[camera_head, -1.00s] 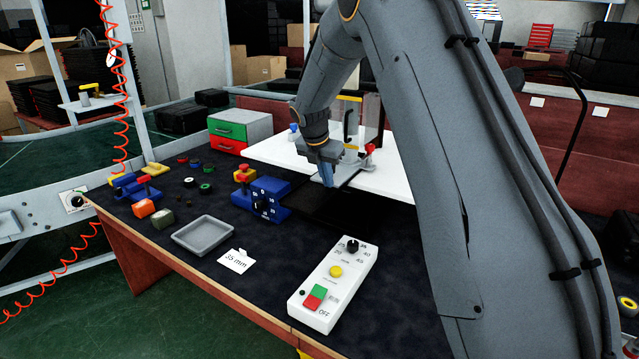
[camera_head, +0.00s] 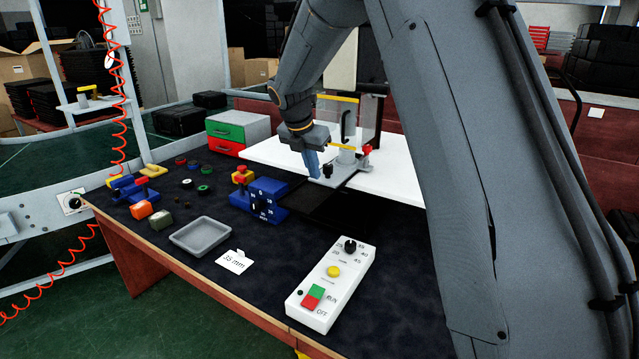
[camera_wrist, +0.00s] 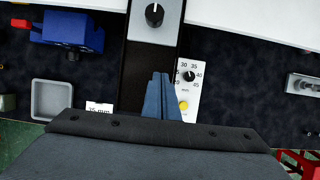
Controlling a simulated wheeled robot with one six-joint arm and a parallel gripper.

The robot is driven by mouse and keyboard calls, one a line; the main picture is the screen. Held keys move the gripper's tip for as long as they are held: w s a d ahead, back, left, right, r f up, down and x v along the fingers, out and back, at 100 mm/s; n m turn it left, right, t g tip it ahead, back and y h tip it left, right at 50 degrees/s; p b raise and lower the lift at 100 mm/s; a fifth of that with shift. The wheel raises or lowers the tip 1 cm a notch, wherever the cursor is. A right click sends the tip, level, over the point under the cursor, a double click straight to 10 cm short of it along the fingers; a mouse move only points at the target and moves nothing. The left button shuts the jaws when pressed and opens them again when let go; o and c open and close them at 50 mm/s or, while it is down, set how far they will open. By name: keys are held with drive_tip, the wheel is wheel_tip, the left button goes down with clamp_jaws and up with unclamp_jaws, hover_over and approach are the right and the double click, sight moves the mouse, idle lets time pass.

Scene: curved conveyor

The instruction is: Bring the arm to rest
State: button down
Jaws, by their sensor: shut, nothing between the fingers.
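My gripper (camera_head: 313,165) hangs above the dark conveyor belt (camera_head: 312,207), near a grey block with a black knob (camera_head: 328,170). Its blue fingers are shut together with nothing between them. In the wrist view my gripper (camera_wrist: 160,80) points over the black belt, with the knob block (camera_wrist: 153,18) ahead of its fingertips. My arm stretches from the upper right across the picture and hides part of the table's right side.
A white control box (camera_head: 332,285), a grey tray (camera_head: 201,237) and a "35 mm" card (camera_head: 234,261) lie at the front. A blue device (camera_head: 262,199) stands left of the belt. Green and red drawers (camera_head: 238,131) stand behind.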

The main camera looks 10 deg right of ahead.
drive_tip(key=s+f+m+y, duration=0.1)
drive_tip(key=s+f+m, duration=0.2)
drive_tip(key=s+m, duration=0.6)
drive_tip(key=s+f+m+g+y, duration=0.1)
drive_tip(key=s+f+m, duration=0.2)
drive_tip(key=s+m, duration=0.6)
drive_tip(key=s+d+f+m+g+y, duration=0.1)
drive_tip(key=s+m, duration=0.7)
drive_tip(key=s, duration=0.9)
drive_tip(key=shift+f+m+b, duration=0.35)
drive_tip(key=shift+f+m, duration=0.05)
drive_tip(key=shift+f, duration=0.5)
